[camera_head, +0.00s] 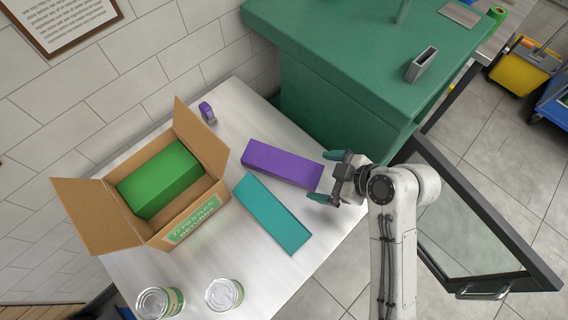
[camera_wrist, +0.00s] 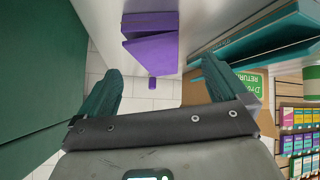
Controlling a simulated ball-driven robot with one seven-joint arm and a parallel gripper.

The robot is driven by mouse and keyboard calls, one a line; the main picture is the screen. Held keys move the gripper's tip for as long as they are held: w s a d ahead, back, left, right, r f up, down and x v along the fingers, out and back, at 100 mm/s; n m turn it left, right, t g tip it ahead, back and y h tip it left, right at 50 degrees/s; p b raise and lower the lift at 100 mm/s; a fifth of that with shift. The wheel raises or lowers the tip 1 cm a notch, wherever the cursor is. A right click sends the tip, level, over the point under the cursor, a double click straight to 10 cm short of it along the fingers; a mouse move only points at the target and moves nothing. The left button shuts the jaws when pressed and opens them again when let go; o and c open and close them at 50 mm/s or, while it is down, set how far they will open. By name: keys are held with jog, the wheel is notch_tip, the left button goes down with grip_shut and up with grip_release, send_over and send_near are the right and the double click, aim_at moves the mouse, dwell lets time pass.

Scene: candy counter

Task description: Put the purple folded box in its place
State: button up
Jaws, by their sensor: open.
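The purple folded box (camera_head: 278,163) lies flat on the white table, its right end toward my gripper (camera_head: 329,177). My gripper is open and empty, its dark green fingers at that right end, one on each side of it in the picture. I cannot tell whether they touch it. In the wrist view the purple box (camera_wrist: 152,44) is ahead of my gripper (camera_wrist: 160,75), between the lines of the two fingers.
A teal box (camera_head: 272,213) lies beside the purple one. An open cardboard carton (camera_head: 108,200) holds a green box (camera_head: 160,180). Two cans (camera_head: 223,294) stand at the table's front. A small purple object (camera_head: 207,112) stands behind. A green counter (camera_head: 340,110) borders the table.

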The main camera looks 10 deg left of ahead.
aim_at(306, 172)
jog(key=shift+w+p+x, duration=0.15)
jog(key=shift+p+x, duration=0.15)
jog(key=shift+x, duration=1.3)
jog(key=shift+w+p+x, duration=0.15)
jog(key=shift+p+x, duration=0.1)
jog(key=shift+x, duration=1.4)
jog(key=shift+d, duration=0.15)
jog(key=c, duration=1.2)
jog(key=shift+o, duration=0.2)
jog(key=shift+r, duration=0.2)
